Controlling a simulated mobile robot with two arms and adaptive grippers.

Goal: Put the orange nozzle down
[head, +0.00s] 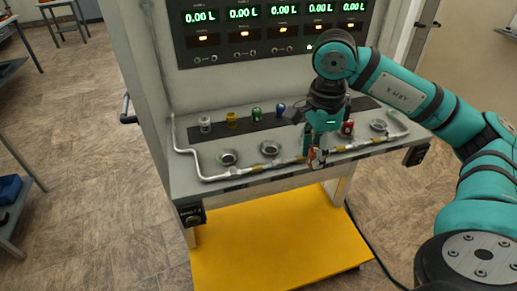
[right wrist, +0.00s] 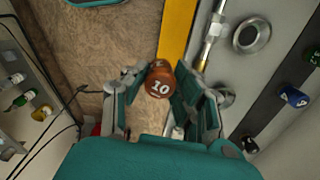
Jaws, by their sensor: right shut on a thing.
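The orange nozzle (right wrist: 160,80), marked "10", sits between the fingertips of my right gripper (right wrist: 157,88) in the right wrist view. The gripper is shut on it. In the head view my right gripper (head: 316,154) points down at the front edge of the grey console shelf (head: 215,180), close to the metal pipe. Only a little of the orange nozzle (head: 319,157) shows there. I cannot tell whether it touches the shelf or pipe. My left gripper is not in view.
Metal rings (head: 228,158) lie in front. A metal pipe (head: 210,179) runs along the front edge, above a yellow lower platform (head: 270,245).

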